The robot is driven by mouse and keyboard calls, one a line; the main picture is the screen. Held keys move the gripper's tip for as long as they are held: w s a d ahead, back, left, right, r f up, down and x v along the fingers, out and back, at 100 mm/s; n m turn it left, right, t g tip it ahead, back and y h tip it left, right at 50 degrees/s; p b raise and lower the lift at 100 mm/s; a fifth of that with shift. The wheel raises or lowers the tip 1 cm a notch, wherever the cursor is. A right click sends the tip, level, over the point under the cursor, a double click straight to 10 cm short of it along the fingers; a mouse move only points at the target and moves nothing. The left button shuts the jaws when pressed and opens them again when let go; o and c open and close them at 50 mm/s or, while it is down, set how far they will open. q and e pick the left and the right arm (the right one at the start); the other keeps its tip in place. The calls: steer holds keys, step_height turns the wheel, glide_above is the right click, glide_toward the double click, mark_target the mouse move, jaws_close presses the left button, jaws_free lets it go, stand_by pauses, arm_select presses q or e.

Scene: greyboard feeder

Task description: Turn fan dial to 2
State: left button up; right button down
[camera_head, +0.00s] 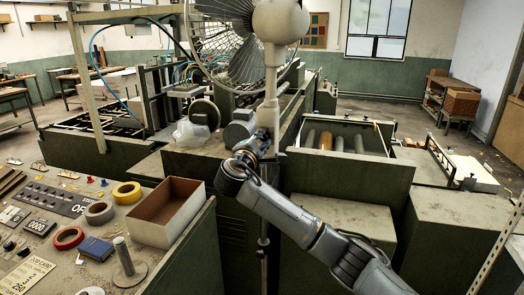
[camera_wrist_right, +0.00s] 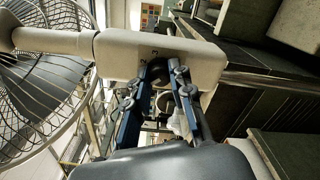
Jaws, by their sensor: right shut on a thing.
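The standing fan (camera_head: 243,45) has a wire cage and a pale pole (camera_head: 271,85); its cage also fills the left of the right wrist view (camera_wrist_right: 45,85). My right gripper (camera_head: 262,143) is at the pole, below the fan head. In the wrist view its two blue fingers (camera_wrist_right: 168,72) reach the face of the box, closed on the dark dial between them. The dial is mostly hidden by the fingers, so its setting cannot be read. My left gripper is not in view.
A control desk at the left holds an open cardboard box (camera_head: 167,210), several tape rolls (camera_head: 127,193) and a metal spindle (camera_head: 123,256). Green machine housings (camera_head: 345,172) stand close behind and right of my right arm. Open floor (camera_head: 375,108) lies beyond at the back right.

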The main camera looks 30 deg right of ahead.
steer(key=m+b, duration=0.3)
steer(key=m, duration=0.1)
steer(key=m+b, duration=0.3)
steer(key=b, duration=0.1)
steer(key=m+b, duration=0.3)
steer(key=m, duration=0.1)
steer(key=shift+f+m+b, duration=0.3)
steer(key=shift+b, duration=0.05)
steer(key=shift+r+m+b, duration=0.1)
steer(key=shift+m+b, duration=0.2)
steer(key=shift+m, duration=0.1)
steer(key=c, duration=1.2)
jaws_free()
steer(key=shift+o, duration=0.2)
steer(key=shift+r, duration=0.1)
